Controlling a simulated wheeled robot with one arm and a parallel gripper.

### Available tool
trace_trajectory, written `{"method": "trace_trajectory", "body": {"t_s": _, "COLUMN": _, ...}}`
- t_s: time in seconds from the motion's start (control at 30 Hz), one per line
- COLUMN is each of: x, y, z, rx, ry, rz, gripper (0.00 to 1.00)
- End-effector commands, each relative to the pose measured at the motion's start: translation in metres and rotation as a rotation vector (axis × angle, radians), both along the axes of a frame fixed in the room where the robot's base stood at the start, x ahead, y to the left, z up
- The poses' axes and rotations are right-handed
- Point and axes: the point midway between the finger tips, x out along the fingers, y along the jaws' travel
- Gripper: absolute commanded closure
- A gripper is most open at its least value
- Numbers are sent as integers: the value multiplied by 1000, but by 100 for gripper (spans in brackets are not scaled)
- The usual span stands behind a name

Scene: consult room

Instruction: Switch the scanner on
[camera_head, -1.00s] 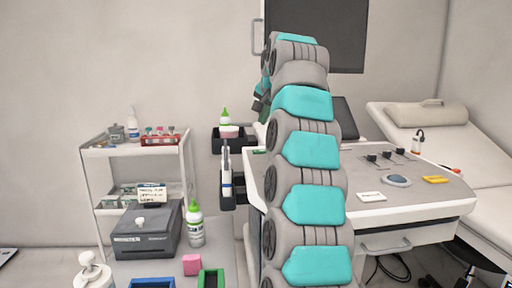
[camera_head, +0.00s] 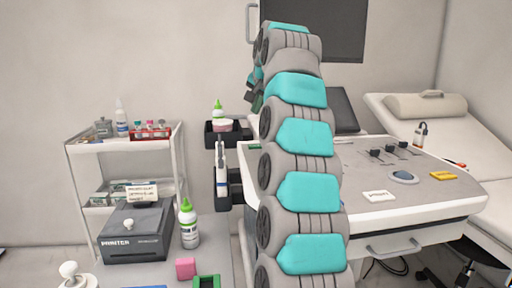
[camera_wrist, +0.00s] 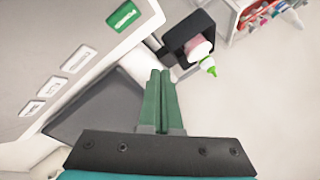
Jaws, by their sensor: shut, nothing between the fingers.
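The scanner is a white cart with a grey control panel (camera_head: 430,185) and a dark monitor (camera_head: 325,30), right of and behind my arm in the head view. In the wrist view its white face (camera_wrist: 60,40) fills the upper left. I cannot tell whether the switch is on. My gripper (camera_wrist: 160,74) is shut and empty, its green fingers below and right of the larger green piece, apart from it. My arm hides part of the scanner.
A black holder (camera_wrist: 188,32) with a pink-and-white item and a green-tipped bottle (camera_wrist: 208,66) is close to my fingertips. A shelf trolley (camera_head: 125,145), a printer (camera_head: 137,232) and a bottle (camera_head: 189,224) stand left. An exam couch (camera_head: 390,110) stands right.

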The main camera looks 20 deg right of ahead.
Motion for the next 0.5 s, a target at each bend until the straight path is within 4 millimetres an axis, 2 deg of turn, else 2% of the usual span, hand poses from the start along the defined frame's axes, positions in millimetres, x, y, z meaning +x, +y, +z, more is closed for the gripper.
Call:
{"method": "trace_trajectory", "body": {"t_s": 0.2, "x": -1, "y": 1, "z": -17, "rx": 0, "ry": 4, "rz": 1, "gripper": 100}}
{"method": "trace_trajectory", "body": {"t_s": 0.3, "x": 0, "y": 0, "z": -38, "rx": 0, "ry": 4, "rz": 1, "gripper": 100}}
{"method": "trace_trajectory", "body": {"t_s": 0.5, "x": 0, "y": 1, "z": -65, "rx": 0, "ry": 6, "rz": 1, "gripper": 100}}
